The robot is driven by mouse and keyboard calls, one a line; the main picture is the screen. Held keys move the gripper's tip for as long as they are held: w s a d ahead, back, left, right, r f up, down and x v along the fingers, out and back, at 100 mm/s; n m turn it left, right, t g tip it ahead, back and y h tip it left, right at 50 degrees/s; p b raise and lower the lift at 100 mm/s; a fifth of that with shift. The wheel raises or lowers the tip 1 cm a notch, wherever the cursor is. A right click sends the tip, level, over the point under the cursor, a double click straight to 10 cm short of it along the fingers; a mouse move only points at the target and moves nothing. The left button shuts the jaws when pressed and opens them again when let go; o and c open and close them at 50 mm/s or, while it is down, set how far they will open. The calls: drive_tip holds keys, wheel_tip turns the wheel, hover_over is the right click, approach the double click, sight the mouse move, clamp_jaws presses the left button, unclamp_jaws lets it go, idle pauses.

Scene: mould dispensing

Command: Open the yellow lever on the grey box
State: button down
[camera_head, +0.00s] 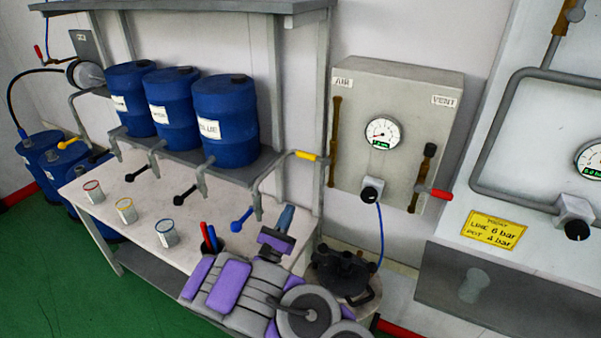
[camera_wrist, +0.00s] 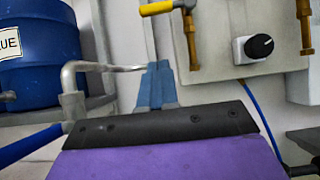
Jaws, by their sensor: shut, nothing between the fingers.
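The grey box (camera_head: 350,120) hangs on the wall, with a dial gauge, a black knob and AIR and VENT labels. The yellow lever (camera_head: 308,156) points left, roughly level, from the brown pipe at the box's left, AIR side. In the wrist view the yellow lever (camera_wrist: 160,7) shows at the top edge, beside the box (camera_wrist: 278,85). My gripper (camera_head: 287,212) is below and left of the lever in the head view, apart from it. Its blue fingers (camera_wrist: 158,66) are together and empty, pointing up towards the lever in the wrist view.
A bent tap pipe (camera_wrist: 90,66) is close left of my fingers. Blue drums (camera_head: 226,125) stand on the shelf left. A black-lidded pot (camera_head: 345,268) is right of my arm. A red lever (camera_head: 436,192) is on the box's VENT side. Cups stand on the bench (camera_head: 135,185).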

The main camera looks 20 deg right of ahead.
sight(312, 157)
drive_tip(key=shift+d, duration=0.1)
drive_tip(key=s+a+r+b+x, duration=0.1)
drive_tip(key=r+b+x, duration=0.1)
drive_tip(key=x, duration=1.1)
drive_tip(key=shift+a+r+b, duration=0.15)
drive_tip(key=shift+b, duration=0.25)
drive_tip(key=shift+s+r+m, duration=0.1)
drive_tip(key=shift+m, duration=0.2)
drive_tip(key=shift+g, duration=0.3)
drive_tip(key=shift+a+r+m+h, duration=0.15)
drive_tip(key=shift+r+m+h, duration=0.05)
drive_tip(key=shift+m+h, duration=0.25)
